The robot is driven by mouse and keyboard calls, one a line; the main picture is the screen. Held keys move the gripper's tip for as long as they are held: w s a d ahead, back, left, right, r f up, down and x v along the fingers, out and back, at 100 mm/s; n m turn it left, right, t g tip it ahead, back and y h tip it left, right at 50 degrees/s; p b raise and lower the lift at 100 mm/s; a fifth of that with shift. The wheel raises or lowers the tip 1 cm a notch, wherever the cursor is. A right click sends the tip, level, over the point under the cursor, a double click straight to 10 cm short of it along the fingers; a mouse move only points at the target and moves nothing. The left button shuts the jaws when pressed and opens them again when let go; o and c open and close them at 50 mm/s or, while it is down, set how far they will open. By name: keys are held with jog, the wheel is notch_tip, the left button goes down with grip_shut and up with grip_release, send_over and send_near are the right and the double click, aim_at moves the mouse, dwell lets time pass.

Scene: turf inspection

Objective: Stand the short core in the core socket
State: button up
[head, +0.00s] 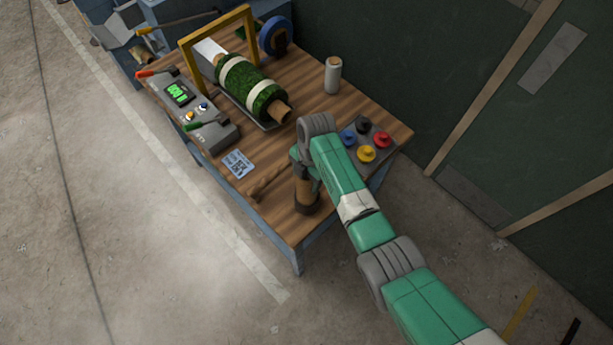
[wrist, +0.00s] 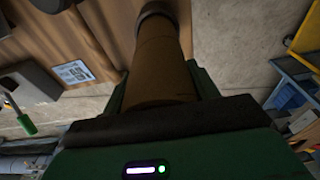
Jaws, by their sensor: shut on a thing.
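The short core, a brown cylinder (head: 304,190), is in my gripper (head: 303,174) at the front right of the wooden table (head: 232,196). In the wrist view the core (wrist: 158,68) runs away from me between the two green fingers, which are shut on it. A dark grey ring (wrist: 158,9), apparently the core socket, surrounds or meets its far end. In the head view a dark band (head: 307,208) shows at the core's foot. The core looks about upright. I cannot tell whether it is fully seated in the ring.
A turf roll (head: 251,88) lies on a tray under a yellow frame (head: 183,57). A grey control box (head: 190,108) stands at the left. Coloured knobs (head: 366,153) sit on a plate right of my arm. A pale cylinder (head: 332,75) stands behind. A small brown piece (head: 268,184) lies left of the core.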

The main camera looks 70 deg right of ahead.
jog(key=shift+f, duration=0.2)
jog(key=o, duration=1.5)
jog(key=shift+c, duration=0.2)
notch_tip(320, 180, up, 12)
jog(key=d, duration=0.1)
jog(key=shift+s+d+r, duration=0.2)
jog(key=shift+s+d, duration=0.1)
jog(key=shift+s, duration=0.05)
